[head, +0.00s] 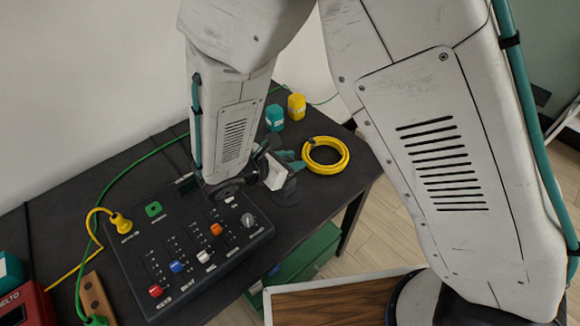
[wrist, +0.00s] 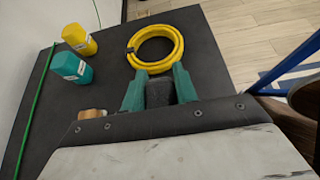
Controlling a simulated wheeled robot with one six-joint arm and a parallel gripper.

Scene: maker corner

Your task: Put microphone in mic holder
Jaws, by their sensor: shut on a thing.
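My gripper (wrist: 160,73) has teal fingers shut on a dark grey block-like piece, which looks like the microphone (wrist: 159,93). Only part of it shows between the fingers in the wrist view. In the head view my gripper (head: 291,160) is over the right part of the black table, beside the yellow coil. A dark, rounded thing (head: 288,194) shows just below my gripper; I cannot tell if it is the mic holder or part of what I hold. No mic holder can be made out clearly in either view.
A yellow coiled cable (head: 326,156) lies near the table's right edge. A yellow jar (head: 296,106) and a teal jar (head: 275,118) stand at the back. A black mixer panel (head: 190,245) with knobs and sliders is at the left. A green crate (head: 305,262) stands below the table.

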